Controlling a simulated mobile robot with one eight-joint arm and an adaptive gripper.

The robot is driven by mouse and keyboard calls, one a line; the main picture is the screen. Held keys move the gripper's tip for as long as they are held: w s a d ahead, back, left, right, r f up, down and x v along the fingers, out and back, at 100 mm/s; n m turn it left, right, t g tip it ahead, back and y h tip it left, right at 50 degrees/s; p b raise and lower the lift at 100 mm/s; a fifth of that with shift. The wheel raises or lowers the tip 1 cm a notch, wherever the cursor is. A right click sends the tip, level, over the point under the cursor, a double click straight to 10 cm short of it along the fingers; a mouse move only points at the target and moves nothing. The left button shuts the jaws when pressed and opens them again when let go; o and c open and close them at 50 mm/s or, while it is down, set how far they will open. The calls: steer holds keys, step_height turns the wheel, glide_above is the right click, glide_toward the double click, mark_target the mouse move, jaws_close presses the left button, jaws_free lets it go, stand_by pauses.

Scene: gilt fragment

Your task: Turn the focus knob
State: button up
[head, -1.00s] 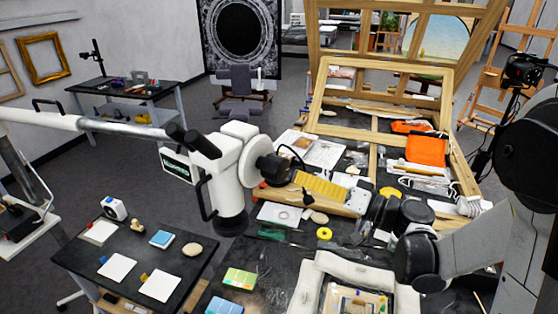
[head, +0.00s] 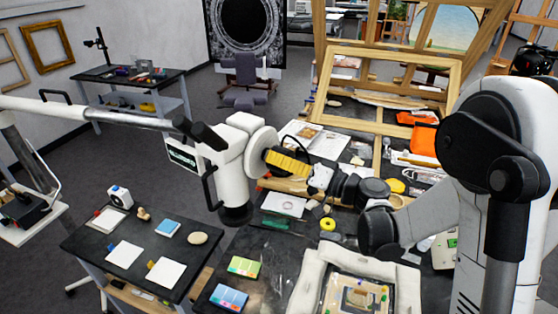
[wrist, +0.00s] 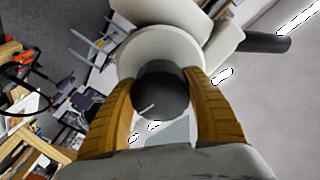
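The white microscope (head: 232,165) stands on its arm at the left-centre of the head view. Its focus knob (wrist: 160,95) shows in the wrist view as a dark round cap with a pale index line, in front of a pale disc. My gripper (wrist: 158,78) has its two yellow fingers on either side of the knob, with the tips near the disc. They look open around the knob; whether either finger touches it I cannot tell. In the head view my gripper (head: 270,153) reaches the microscope's right side, and one yellow finger covers most of the knob.
The microscope's long boom (head: 85,112) runs off to the left. Below is a black side table (head: 145,262) with cards and small items. The cluttered workbench (head: 270,250) lies under my arm, with a white padded frame holder (head: 312,275) at its front.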

steer(key=c, duration=0.4)
steer(key=shift+m, duration=0.3)
steer(key=shift+f+m+b, duration=0.1)
steer(key=shift+m+b, duration=0.7)
steer(key=shift+b, duration=0.2)
steer(key=shift+m+b, duration=1.05)
steer(key=shift+m, duration=0.75)
steer(key=o, duration=1.2)
